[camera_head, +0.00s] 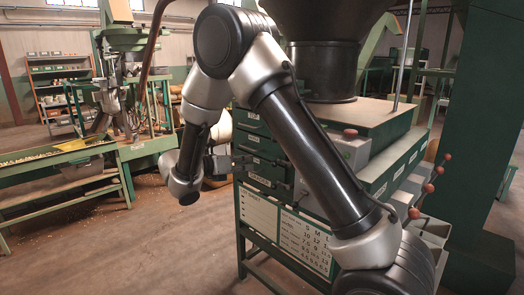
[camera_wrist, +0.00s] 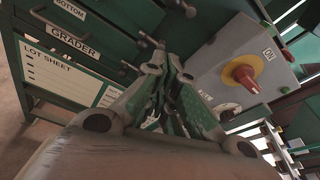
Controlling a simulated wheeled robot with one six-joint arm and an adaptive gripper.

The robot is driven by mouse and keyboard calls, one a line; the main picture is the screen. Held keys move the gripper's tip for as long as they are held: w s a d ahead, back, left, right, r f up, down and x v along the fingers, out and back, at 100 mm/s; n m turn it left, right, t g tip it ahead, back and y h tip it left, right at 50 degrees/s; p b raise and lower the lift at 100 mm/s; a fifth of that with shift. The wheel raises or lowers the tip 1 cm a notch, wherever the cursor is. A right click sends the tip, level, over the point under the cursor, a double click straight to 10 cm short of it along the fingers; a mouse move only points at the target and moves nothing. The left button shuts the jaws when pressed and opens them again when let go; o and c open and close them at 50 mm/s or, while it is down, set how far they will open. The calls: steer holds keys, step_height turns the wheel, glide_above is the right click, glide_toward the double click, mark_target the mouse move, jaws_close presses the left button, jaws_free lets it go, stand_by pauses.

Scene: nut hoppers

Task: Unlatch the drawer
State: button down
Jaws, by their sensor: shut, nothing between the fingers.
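The green cabinet (camera_head: 259,146) carries stacked drawers with white labels. In the wrist view a drawer front (camera_wrist: 100,12) reads "BOTTOM", above a "GRADER" label (camera_wrist: 73,41). Dark latch-like handles (camera_wrist: 146,40) stick out near the cabinet's corner; which drawer each belongs to is unclear. My gripper (camera_wrist: 172,68) is shut and empty, with its tips close to these handles; contact cannot be told. In the head view my gripper (camera_head: 238,162) reaches the drawer fronts from the left, and my arm hides much of the cabinet.
A grey control box with a red knob on yellow (camera_wrist: 241,75) stands right of my gripper. A lot sheet board (camera_head: 285,237) hangs below the drawers. Red-knobbed levers (camera_head: 430,188) stick out at right. Open floor (camera_head: 130,245) lies left.

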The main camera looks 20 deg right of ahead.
stand_by(0.3)
steer(key=w+d+r, duration=0.1)
steer(key=w+d, duration=0.3)
steer(key=d, duration=0.6)
steer(key=shift+w+d, duration=0.3)
steer(key=shift+w, duration=0.05)
steer(key=shift+w+a+r+m, duration=0.1)
steer(key=shift+w+r+m, duration=0.2)
steer(key=shift+m, duration=0.4)
stand_by(0.3)
steer(key=shift+s+r+m+t+y, duration=0.15)
steer(key=shift+r+m+t, duration=0.75)
steer(key=shift+m, duration=0.95)
steer(key=shift+s+r+m+t+y, duration=0.1)
steer(key=shift+r+m+t, duration=0.45)
steer(key=shift+r+m, duration=0.9)
steer(key=shift+s+r+m+t+y, duration=0.15)
steer(key=shift+r+m+t, duration=0.55)
steer(key=shift+m, duration=1.5)
